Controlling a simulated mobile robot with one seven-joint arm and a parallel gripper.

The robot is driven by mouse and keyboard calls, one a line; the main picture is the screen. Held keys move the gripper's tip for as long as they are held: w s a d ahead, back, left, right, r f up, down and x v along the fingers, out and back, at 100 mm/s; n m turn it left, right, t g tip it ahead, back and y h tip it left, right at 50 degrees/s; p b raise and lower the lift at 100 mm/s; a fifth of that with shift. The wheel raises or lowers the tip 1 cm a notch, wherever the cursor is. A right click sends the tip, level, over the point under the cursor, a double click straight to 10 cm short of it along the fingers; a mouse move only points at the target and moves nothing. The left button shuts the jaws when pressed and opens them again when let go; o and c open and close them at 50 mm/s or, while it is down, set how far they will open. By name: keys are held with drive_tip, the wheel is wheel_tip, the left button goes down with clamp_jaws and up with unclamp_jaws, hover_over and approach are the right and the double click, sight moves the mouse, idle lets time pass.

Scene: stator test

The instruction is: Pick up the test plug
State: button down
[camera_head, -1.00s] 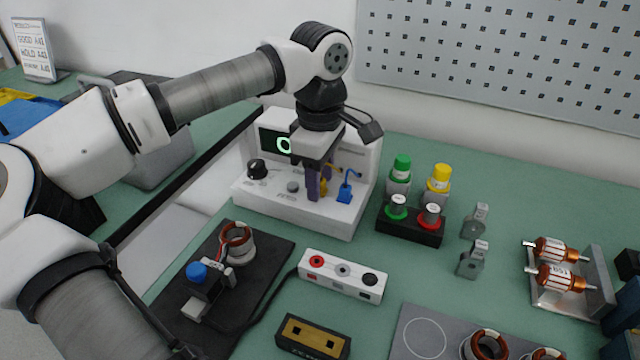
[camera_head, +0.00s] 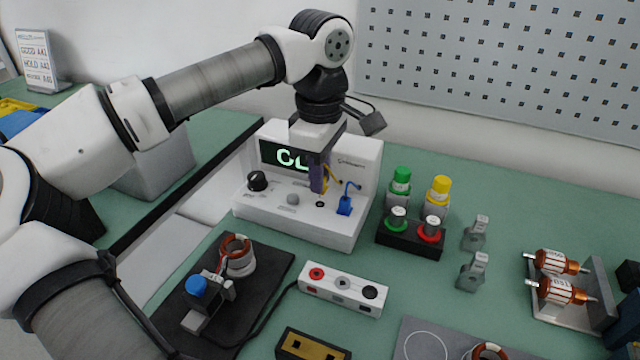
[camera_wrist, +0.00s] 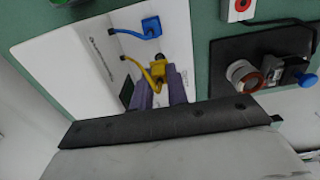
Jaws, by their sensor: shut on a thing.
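The test plug, yellow with a yellow lead, is between the purple fingers of my gripper (camera_head: 318,180). The plug (camera_wrist: 158,72) shows best in the wrist view, with a finger on either side; my gripper (camera_wrist: 160,88) is shut on it. In the head view the fingers hide most of the plug, and it appears to be just above a dark socket (camera_head: 320,204) on the white tester (camera_head: 290,222). A blue plug (camera_head: 344,206) with a blue lead stands on the tester to the right.
The tester has a lit display (camera_head: 284,156) and a black knob (camera_head: 257,181). To its right are green and yellow capped posts and a black terminal block (camera_head: 410,238). In front are a stator fixture (camera_head: 240,290) and a white socket box (camera_head: 342,289).

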wheel_tip(320, 180, up, 17)
drive_tip(key=p, duration=0.1)
drive_tip(key=shift+f, duration=0.1)
drive_tip(key=shift+p, duration=0.7)
drive_tip(key=shift+s, duration=0.1)
drive_tip(key=s, duration=1.3)
drive_tip(key=shift+a, duration=0.25)
